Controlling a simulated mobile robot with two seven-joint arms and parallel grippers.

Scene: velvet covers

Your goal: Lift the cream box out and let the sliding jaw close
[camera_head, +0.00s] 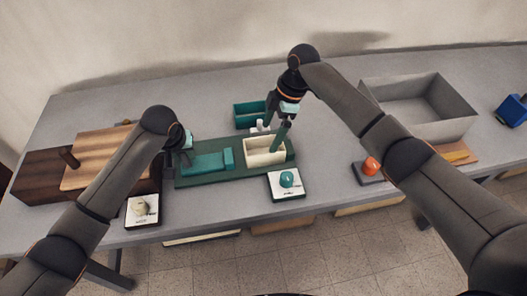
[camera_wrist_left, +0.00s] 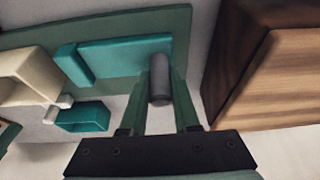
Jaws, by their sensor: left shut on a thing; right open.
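The cream box (camera_head: 265,158) sits on the dark green base (camera_head: 215,182), to the right of the teal sliding jaw (camera_head: 203,163). A narrow gap shows between the box and the jaw's raised end; both also show in the left wrist view, the cream box (camera_wrist_left: 25,72) and the jaw (camera_wrist_left: 120,58). My left gripper (camera_wrist_left: 160,72) is shut on the grey handle (camera_wrist_left: 158,92) at the jaw's outer end. My right gripper (camera_head: 276,132) is open at the back of the cream box, near a pale knob (camera_head: 260,126). Whether its fingers touch the box is unclear.
A small teal box (camera_head: 248,115) stands behind the base. White pads with a teal button (camera_head: 287,179) and a cream button (camera_head: 140,208) lie in front. Dark wooden blocks (camera_head: 45,180) are at left. A large grey bin (camera_head: 440,125) and a red button (camera_head: 371,165) are at right.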

